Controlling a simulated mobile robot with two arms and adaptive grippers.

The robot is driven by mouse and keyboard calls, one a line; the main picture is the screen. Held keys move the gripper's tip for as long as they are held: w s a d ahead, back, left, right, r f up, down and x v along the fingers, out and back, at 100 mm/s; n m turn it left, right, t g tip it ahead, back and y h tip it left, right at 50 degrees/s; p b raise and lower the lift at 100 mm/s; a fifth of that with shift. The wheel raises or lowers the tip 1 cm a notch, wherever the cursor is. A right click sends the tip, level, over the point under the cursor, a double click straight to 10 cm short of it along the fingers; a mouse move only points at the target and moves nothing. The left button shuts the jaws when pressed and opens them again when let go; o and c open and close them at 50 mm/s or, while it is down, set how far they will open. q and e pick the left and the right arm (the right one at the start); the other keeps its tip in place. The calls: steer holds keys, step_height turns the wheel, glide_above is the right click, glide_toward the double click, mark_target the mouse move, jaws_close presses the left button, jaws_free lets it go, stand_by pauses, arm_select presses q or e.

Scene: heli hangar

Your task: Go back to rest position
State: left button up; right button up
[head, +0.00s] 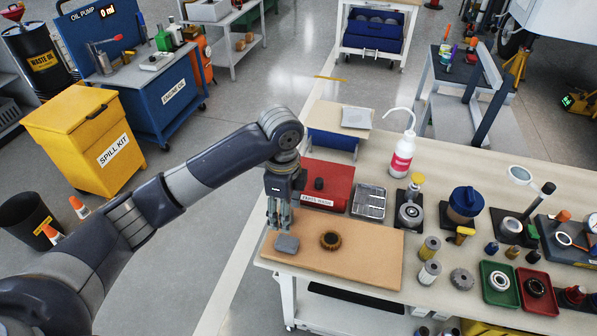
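My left arm reaches in from the left, and its gripper (279,222) points down over the left part of a tan board (368,270) on the workbench. A small grey block (286,243) lies on the board just below and beside the fingertips. The fingers look close together, but the gap between them is too small to read. I cannot tell whether the fingertips touch the block. My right gripper is not in view.
Behind the gripper stand a red parts washer (328,183) and a metal tray (369,202). A white bottle (403,155) stands farther back. Several parts, jars and coloured trays crowd the bench (450,200) to the right. A yellow spill kit bin (85,140) stands on the floor at left.

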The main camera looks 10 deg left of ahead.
arm_select(q)
steer(key=s+d+f+n+t+h, duration=0.25)
steer(key=s+d+f+n, duration=0.4)
steer(key=s+f, duration=0.4)
steer(key=s+a+n+t+y, duration=0.1)
steer(key=s+a+n+y, duration=0.1)
steer(key=s+a+n, duration=0.95)
steer(key=s+f+m+g, duration=0.1)
steer(key=s+f, duration=0.1)
steer(key=f, duration=1.2)
steer(key=s+f+m, duration=0.1)
steer(key=s+f, duration=0.2)
steer(key=f, duration=1)
steer(key=s+a+f, duration=0.1)
steer(key=s+f, duration=0.6)
steer(key=s, duration=0.1)
steer(key=s+a+f+g, duration=0.1)
steer(key=s+a+f, duration=0.1)
steer(key=s+f, duration=0.5)
steer(key=shift+s+a+f, duration=0.3)
steer(key=shift+s+f, duration=0.1)
steer(key=shift+s, duration=0.1)
